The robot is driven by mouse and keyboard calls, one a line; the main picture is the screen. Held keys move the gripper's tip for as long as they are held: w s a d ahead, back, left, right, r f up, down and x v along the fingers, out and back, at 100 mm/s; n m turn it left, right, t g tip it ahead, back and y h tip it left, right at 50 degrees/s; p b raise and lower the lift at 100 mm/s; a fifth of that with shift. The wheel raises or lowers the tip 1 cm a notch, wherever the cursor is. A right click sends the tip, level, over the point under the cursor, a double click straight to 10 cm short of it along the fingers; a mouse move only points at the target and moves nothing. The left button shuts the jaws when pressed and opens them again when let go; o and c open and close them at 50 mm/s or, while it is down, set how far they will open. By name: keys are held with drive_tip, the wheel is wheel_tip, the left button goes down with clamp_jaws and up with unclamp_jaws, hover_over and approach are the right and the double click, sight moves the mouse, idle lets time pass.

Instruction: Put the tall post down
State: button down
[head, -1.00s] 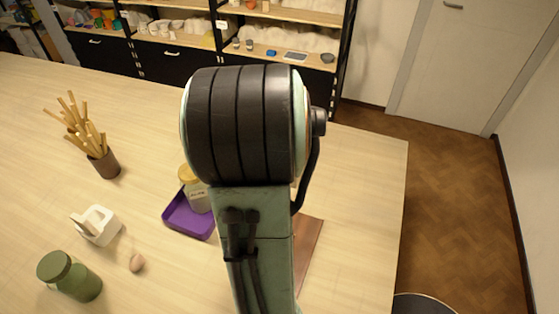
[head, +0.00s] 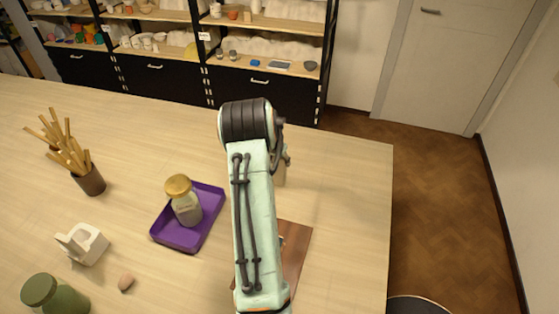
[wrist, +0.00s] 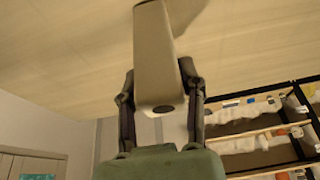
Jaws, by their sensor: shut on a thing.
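The tall post (wrist: 158,50) is a pale beige, smooth column with a small dark hole in its near end. My gripper (wrist: 158,75) is shut on it, one dark finger on each side. In the wrist view the post's far end runs to the top edge of the picture, over the pale table, with a shadow beside it. I cannot tell whether that end touches the table. In the head view a beige strip of the post (head: 281,172) shows beside my arm. My arm hides most of the gripper there.
A purple tray (head: 212,222) holds a jar with a gold lid (head: 184,200). A brown board (head: 296,255) lies partly behind my arm. A cup of sticks (head: 90,181), a white holder (head: 82,244) and a green jar (head: 55,298) stand left. The table's right side is clear.

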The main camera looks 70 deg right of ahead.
drive_tip(key=shift+f, duration=0.2)
drive_tip(key=c, duration=0.6)
unclamp_jaws()
drive_tip(key=shift+c, duration=0.2)
drive_tip(key=v, duration=1.2)
drive_tip(key=shift+r, duration=0.2)
